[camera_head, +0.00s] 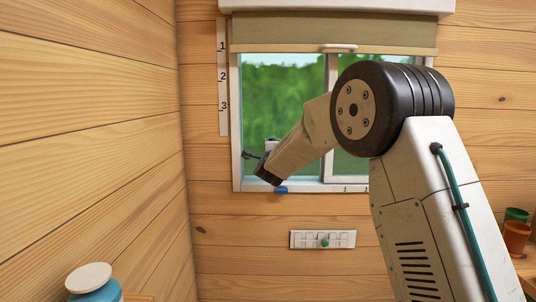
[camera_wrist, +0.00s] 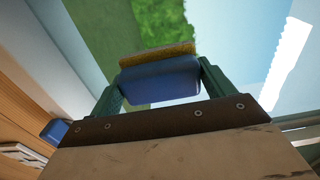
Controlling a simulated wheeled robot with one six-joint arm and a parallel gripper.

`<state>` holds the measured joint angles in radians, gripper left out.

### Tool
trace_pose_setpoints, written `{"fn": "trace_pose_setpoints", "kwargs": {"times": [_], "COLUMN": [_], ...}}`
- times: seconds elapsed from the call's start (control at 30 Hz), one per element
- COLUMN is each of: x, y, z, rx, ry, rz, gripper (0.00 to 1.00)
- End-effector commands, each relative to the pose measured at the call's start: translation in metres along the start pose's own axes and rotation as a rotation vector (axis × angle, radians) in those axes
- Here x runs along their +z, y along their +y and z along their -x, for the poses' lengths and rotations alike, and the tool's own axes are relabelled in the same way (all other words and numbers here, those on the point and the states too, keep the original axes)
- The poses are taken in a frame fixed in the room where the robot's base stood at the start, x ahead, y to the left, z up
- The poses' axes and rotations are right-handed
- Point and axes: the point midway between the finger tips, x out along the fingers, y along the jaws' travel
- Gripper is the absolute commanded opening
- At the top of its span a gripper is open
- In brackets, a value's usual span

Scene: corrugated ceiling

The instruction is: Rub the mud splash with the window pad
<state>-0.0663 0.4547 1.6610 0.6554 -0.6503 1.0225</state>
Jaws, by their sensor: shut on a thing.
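The window pad (camera_wrist: 160,80) is a blue block with a yellow-brown face. My gripper (camera_wrist: 161,74) is shut on it, one green finger at each end, in the wrist view. The brown face points away from my wrist, towards the glass and the green outside; I cannot tell whether it touches the glass. I see no mud splash in either view; my arm covers part of the panes.
A rolled blind (camera_head: 335,28) hangs above the window, and a strip numbered 1 to 3 (camera_head: 222,80) runs down its left side. A small blue item (camera_head: 281,190) is at the sill. A switch panel (camera_head: 322,239) is below. Pots (camera_head: 517,235) stand at right, a blue jar (camera_head: 95,288) at lower left.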

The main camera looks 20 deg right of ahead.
Motion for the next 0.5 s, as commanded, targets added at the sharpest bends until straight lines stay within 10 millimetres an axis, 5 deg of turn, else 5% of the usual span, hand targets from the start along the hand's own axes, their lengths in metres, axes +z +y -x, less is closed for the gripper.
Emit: {"fn": "trace_pose_setpoints", "kwargs": {"times": [0.23,0.5], "x": [-0.021,-0.019], "y": [0.0,0.0], "z": [-0.002,0.0], "rx": [0.0,0.0], "ry": [0.002,0.001], "rz": [0.0,0.0], "gripper": [0.63,0.63]}}
